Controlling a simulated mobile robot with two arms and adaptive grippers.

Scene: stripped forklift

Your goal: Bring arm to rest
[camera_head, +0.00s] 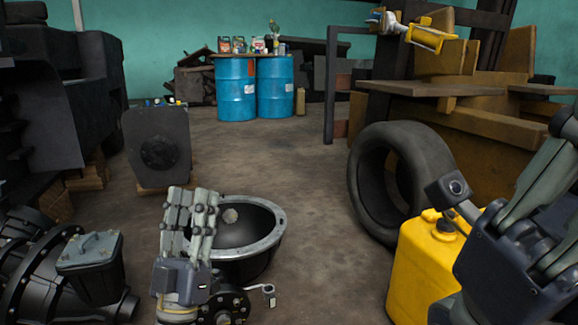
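My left gripper (192,193) is at the bottom centre-left, its grey fingers pointing up in front of a round black housing. The fingers stand close side by side, and I see nothing between them. The viewing angle hides how far apart they are. My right gripper (545,195) is large at the right edge, beside a yellow canister (415,265). Its grey finger links run up and to the right, and part of it is cut off by the frame, so its opening is unclear.
The black housing (270,225) with a grey rim lies behind my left gripper. A tyre (375,180) stands behind the canister. Dark machine parts (95,265) lie at bottom left. Blue drums (237,90) stand at the back. The middle floor (270,150) is clear.

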